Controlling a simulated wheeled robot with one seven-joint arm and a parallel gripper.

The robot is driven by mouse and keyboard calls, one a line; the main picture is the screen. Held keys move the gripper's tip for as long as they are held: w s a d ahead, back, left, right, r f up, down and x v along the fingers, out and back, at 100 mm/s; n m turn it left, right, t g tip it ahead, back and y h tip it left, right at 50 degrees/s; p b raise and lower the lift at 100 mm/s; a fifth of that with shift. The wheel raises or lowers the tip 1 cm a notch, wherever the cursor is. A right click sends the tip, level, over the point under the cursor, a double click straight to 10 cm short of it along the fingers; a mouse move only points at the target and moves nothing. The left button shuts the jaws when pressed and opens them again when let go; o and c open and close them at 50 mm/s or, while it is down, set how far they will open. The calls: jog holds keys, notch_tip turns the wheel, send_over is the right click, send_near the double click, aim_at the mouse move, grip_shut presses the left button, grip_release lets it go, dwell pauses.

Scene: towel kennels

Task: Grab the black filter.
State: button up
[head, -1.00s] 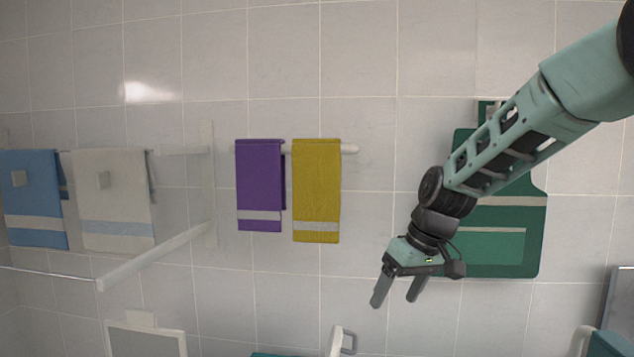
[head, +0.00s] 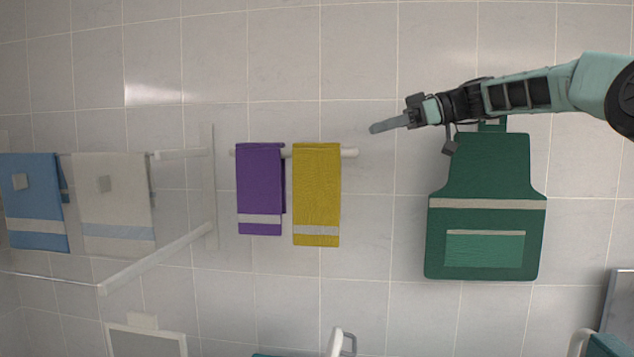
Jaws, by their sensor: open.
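No black filter can be made out in the head view. My gripper (head: 386,126) is at the upper right of the middle, in front of the tiled wall, with its fingers pointing left. It is open with nothing between the fingers, though they overlap from this side. It appears above and to the right of the yellow towel, and left of the green apron's top.
A purple towel (head: 260,190) and a yellow towel (head: 317,195) hang from a white rail (head: 349,153). A green apron (head: 486,240) hangs at right. Blue (head: 34,200) and pale (head: 112,203) towels hang at left near a white frame (head: 155,263). Bare wall lies between yellow towel and apron.

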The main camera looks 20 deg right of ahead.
jog(key=p, duration=0.3)
send_near(324, 144)
jog(key=w+a+f, duration=0.1)
jog(key=w+a, duration=0.3)
jog(key=shift+a+f+p, duration=0.25)
jog(key=shift+p, duration=0.35)
jog(key=p+x, duration=0.1)
jog(key=x, duration=0.1)
jog(key=p+x, duration=0.2)
jog(key=shift+w+d, duration=0.1)
jog(key=shift+w, duration=0.25)
jog(key=shift+f, duration=0.2)
jog(key=c, duration=1.4)
jog(key=shift+o, duration=0.2)
jog(key=shift+r, duration=0.1)
